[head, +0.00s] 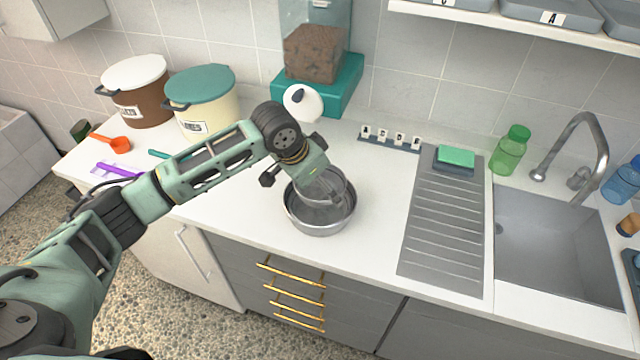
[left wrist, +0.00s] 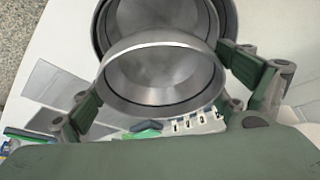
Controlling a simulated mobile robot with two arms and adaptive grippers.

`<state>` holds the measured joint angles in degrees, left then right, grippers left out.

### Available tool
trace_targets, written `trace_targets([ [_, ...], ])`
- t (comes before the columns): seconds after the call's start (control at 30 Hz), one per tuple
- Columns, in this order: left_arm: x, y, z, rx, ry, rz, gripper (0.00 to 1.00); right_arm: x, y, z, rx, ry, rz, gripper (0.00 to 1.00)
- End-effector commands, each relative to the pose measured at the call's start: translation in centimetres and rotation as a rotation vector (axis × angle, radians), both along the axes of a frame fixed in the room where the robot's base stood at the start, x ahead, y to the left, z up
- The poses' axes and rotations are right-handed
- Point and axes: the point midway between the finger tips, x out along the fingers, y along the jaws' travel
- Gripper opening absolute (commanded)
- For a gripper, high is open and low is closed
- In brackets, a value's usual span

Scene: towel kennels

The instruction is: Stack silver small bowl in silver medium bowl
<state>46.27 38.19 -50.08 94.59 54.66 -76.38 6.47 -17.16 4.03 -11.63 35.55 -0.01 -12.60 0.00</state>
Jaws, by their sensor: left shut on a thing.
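The silver medium bowl (head: 322,228) stands upright on the white counter, left of the grooved drainboard. The silver small bowl (head: 332,190) is over the medium bowl's opening and overlaps it in both views. My left gripper (head: 318,178) is shut on the small bowl from above. In the left wrist view the small bowl (left wrist: 155,82) sits between the fingers, in front of the larger bowl's rim (left wrist: 103,22). I cannot tell whether the two bowls touch. My right gripper is not in view.
The drainboard (head: 440,230) and sink (head: 555,240) are to the right, with a green sponge (head: 455,156) and green bottle (head: 510,150) behind. Lidded tubs (head: 205,105) and a food dispenser (head: 315,60) stand at the back. Counter is clear between bowls and drainboard.

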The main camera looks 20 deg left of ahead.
Motion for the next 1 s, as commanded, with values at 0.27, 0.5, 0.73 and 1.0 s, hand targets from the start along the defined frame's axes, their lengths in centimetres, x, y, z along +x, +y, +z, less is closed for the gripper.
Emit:
trace_targets([
  [0.27, 0.1, 0.0, -1.5, 0.000, -0.003, 0.001, 0.65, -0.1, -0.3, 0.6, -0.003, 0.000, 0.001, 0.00],
  [0.5, 0.1, 0.0, -1.8, 0.000, -0.001, 0.001, 0.65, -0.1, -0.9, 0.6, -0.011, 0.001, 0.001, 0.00],
  [0.73, 0.1, 0.0, -2.5, 0.000, -0.003, 0.001, 0.65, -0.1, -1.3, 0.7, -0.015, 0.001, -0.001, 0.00],
  [1.0, 0.1, 0.0, -2.7, 0.001, -0.002, 0.001, 1.00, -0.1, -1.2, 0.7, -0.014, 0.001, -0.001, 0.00],
])
